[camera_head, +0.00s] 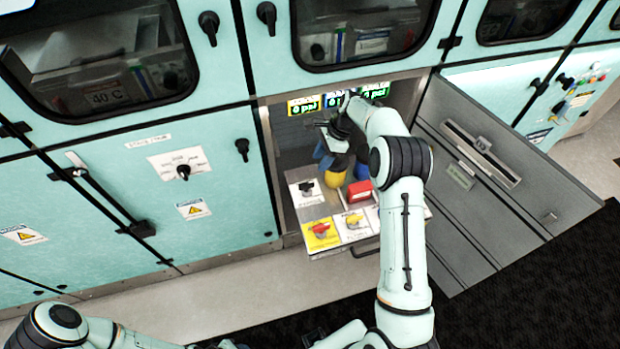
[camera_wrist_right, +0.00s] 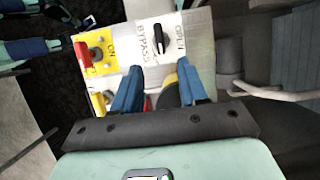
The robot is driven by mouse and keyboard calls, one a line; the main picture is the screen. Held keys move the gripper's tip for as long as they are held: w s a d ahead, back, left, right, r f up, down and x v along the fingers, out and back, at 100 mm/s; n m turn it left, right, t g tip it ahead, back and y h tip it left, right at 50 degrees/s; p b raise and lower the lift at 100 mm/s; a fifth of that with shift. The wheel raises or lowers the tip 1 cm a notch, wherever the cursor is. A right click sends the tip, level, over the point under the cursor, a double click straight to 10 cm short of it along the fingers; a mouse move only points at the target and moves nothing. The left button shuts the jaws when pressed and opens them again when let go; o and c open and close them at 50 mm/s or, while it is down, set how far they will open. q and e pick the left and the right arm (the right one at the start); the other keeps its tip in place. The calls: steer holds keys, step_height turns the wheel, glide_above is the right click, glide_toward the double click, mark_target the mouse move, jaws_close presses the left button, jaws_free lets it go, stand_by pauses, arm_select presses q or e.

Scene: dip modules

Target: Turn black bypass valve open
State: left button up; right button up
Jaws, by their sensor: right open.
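The black bypass valve (camera_wrist_right: 158,38) is a small black handle on a white plate lettered BYPASS and OPEN, in the upper middle of the right wrist view. In that view its handle runs roughly parallel to the lettering. In the head view the black valve (camera_head: 306,186) sits at the panel's left. My right gripper (camera_wrist_right: 158,68) has its two blue fingers apart, just short of the valve and not around it. In the head view my right gripper (camera_head: 341,165) hangs over the back of the panel. My left arm shows at the bottom left; its gripper is not visible.
An open grey door or drawer (camera_head: 480,200) lies right.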

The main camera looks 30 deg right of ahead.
mark_target(307, 183)
steer(key=x, duration=1.1)
steer(key=shift+a+f, duration=0.25)
steer(key=shift+f, duration=0.1)
jaws_close()
